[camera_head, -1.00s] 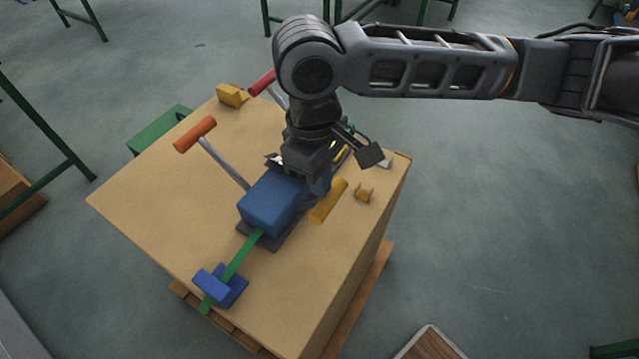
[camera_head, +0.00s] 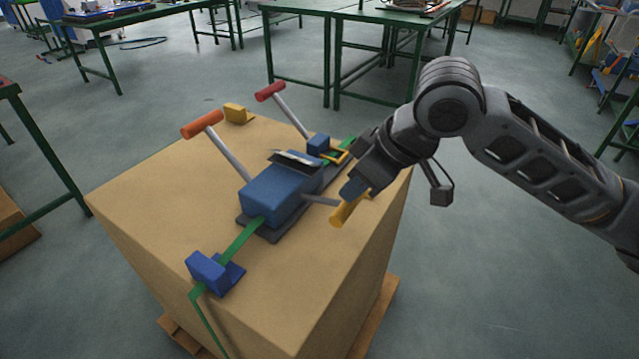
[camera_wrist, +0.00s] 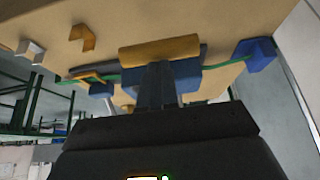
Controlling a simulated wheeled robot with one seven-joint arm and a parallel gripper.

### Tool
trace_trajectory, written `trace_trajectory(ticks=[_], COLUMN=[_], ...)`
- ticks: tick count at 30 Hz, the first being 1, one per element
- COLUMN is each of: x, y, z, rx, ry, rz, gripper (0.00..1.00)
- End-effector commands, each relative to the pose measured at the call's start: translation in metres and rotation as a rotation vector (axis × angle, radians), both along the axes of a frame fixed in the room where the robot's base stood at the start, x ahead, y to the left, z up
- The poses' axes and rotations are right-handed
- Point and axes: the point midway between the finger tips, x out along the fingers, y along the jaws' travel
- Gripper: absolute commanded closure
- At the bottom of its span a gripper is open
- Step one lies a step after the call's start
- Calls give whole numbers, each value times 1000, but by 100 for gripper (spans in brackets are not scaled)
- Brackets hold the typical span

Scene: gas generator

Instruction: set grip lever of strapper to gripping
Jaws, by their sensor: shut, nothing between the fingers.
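The strapper (camera_head: 279,192) is a blue block on a dark base, on top of the tan box, with green strap (camera_head: 242,240) running through it. It has a long lever with an orange handle (camera_head: 202,125), a lever with a red handle (camera_head: 270,91) and a short lever with a yellow handle (camera_head: 346,214) on its right side. No label shows which is the grip lever. My gripper (camera_head: 352,189) is shut and empty, close to the yellow handle. In the wrist view, my fingers (camera_wrist: 156,72) end at the yellow handle (camera_wrist: 160,49); I cannot tell whether they touch.
The tan box (camera_head: 150,205) stands on a wooden pallet (camera_head: 375,315). A blue corner piece (camera_head: 215,272) holds the strap at the front edge. A yellow piece (camera_head: 237,113) lies at the back left. Green tables (camera_head: 330,25) stand behind, with open floor around the box.

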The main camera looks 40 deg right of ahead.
Motion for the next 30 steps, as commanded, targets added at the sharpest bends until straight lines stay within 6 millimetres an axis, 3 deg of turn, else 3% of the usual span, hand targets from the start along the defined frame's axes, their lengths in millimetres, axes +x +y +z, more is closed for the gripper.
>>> trace_trajectory(ticks=[1, 12, 30], x=[-1, -11, -14], y=[0, -3, -4], z=[-11, -34, -41], rx=[1, -1, -2], ry=[1, 7, 9], rz=[0, 0, 0], gripper=[100, 100, 100])
